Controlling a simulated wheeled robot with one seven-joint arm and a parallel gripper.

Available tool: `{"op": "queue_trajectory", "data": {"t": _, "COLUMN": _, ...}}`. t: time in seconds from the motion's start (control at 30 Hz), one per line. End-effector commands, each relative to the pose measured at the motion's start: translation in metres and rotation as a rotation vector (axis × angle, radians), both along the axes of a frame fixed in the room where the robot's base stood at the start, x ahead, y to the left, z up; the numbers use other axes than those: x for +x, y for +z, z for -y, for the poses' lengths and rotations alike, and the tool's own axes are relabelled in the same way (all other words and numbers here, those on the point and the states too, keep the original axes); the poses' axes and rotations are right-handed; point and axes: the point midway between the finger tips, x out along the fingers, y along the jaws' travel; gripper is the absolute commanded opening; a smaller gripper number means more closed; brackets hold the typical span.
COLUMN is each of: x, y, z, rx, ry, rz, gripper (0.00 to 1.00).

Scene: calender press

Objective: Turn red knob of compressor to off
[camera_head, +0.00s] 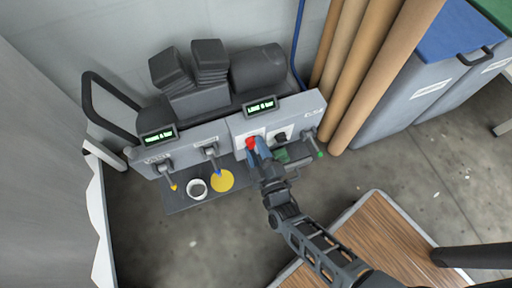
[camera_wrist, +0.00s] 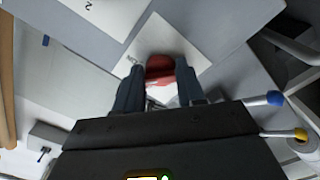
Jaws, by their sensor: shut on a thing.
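The compressor (camera_head: 222,134) is a grey machine against the wall with dark tanks on top and a front panel. Its red knob (camera_head: 251,142) sits on a white plate on the panel. In the wrist view the red knob (camera_wrist: 160,69) lies between the two fingers of my gripper (camera_wrist: 158,88). My gripper (camera_head: 258,150) is shut on the knob, with one finger on each side. The knob's lower part and any pointer mark are partly hidden, so its setting cannot be read.
A black knob (camera_head: 280,137) and a green-tipped lever (camera_head: 314,142) are right of the red knob. Levers with yellow and blue tips are left. A white cup (camera_head: 197,189) and yellow disc (camera_head: 222,181) sit on the shelf below. Brown rolls (camera_head: 367,80) stand at right.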

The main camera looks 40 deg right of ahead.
Motion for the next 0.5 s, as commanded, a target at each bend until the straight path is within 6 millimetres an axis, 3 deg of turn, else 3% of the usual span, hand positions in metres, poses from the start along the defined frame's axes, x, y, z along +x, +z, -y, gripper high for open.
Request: {"op": "queue_trajectory", "data": {"t": 0.5, "x": -0.0011, "y": 0.0004, "z": 0.0005, "rx": -0.443, "ry": -0.001, "rz": -0.146, "gripper": 0.08}}
